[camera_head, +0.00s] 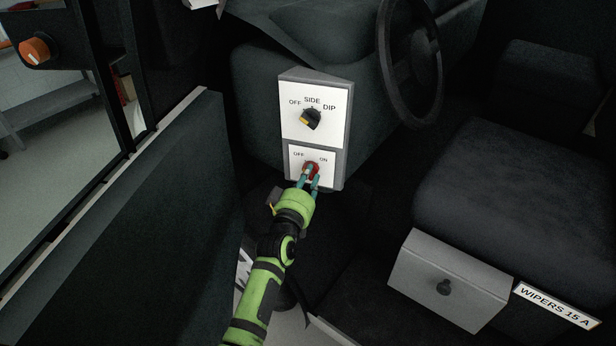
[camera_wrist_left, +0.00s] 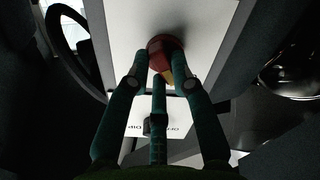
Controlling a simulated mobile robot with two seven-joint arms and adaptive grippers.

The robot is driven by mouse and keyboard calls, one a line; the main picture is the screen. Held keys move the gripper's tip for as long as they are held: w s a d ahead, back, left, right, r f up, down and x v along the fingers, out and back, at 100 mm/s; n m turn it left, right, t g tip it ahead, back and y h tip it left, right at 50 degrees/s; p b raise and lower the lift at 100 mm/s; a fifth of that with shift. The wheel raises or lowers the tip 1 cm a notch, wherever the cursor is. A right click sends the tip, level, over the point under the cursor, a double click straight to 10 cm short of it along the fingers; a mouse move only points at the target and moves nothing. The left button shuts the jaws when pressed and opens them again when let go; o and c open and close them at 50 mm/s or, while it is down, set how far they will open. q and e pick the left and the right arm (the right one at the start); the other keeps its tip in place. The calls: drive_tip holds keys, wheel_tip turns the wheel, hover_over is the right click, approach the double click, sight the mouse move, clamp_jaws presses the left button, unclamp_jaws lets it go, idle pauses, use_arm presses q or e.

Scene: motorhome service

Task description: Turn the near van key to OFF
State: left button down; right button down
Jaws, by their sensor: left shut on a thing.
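A red key knob (camera_head: 311,168) sits on the lower white plate (camera_head: 296,171), which is marked OFF at left and ON at right. My left gripper (camera_head: 308,179) is at the knob from below, its teal fingers shut on it. In the left wrist view the red knob (camera_wrist_left: 163,47) shows a yellow mark and lies between the fingertips of the left gripper (camera_wrist_left: 160,65). The fingers partly cover the knob, and I cannot tell for certain which label it points to. My right gripper is not in view.
Above it is a black rotary switch (camera_head: 311,119) marked OFF, SIDE, DIP. A steering wheel (camera_head: 436,75) is at the upper right. A grey box with a dark knob (camera_head: 443,287) and a WIPERS 15 A label (camera_head: 555,305) are at the lower right. The door panel (camera_head: 150,220) is left of my arm.

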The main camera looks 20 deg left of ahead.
use_arm(q)
drive_tip(key=shift+n, duration=1.1)
drive_tip(key=c, duration=1.1)
unclamp_jaws()
drive_tip(key=shift+o, duration=0.2)
drive_tip(key=s, duration=1.2)
